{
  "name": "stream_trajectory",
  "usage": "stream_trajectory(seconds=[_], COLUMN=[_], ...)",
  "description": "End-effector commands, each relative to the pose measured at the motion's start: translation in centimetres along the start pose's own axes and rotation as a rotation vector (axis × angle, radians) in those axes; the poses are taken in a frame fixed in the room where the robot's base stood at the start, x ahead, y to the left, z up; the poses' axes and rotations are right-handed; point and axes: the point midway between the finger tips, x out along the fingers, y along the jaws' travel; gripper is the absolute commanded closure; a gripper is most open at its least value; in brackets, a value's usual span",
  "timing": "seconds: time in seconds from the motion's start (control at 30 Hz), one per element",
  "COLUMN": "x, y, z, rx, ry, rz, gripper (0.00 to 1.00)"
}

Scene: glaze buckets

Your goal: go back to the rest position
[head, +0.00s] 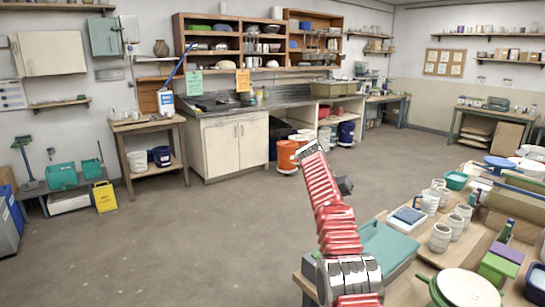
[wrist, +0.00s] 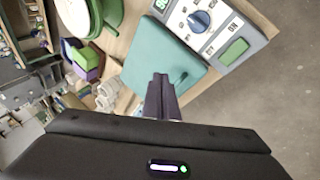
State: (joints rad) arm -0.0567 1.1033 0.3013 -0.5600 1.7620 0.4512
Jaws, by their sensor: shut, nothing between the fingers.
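My gripper (wrist: 161,82) shows in the wrist view as two dark fingers pressed together, shut and empty. They point over a flat teal panel (wrist: 165,58) on the worktable and stand out in front of it; I cannot tell the gap. In the head view my red ribbed arm rises from the bottom and reaches forward beside the table's left edge. A dark part shows behind the arm, and the fingers cannot be made out there. The teal panel also shows in the head view (head: 392,245), just right of my arm.
The worktable at right holds white jars (head: 440,237), a green-rimmed bucket (head: 465,288) and a green and purple box (head: 497,268). A control box with a blue dial (wrist: 212,25) adjoins the teal panel. Orange buckets (head: 287,157) stand far ahead.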

Motion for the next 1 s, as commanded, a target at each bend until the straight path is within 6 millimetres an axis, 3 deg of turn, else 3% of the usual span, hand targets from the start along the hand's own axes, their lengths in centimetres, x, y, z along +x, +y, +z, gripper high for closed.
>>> stream_trajectory(seconds=[0.2, 0.5, 0.77, 1.0], x=[2.8, 4.7, 4.3, 2.8], y=[-2.2, -4.2, -4.4, -3.1], z=[0.5, 1.9, 4.5, 7.7], rx=[-0.087, -0.212, -0.327, -0.397], ry=[-0.017, -0.034, -0.036, -0.028], rz=[-0.019, -0.071, -0.153, -0.23], gripper=[1.0, 1.0, 1.0, 1.0])
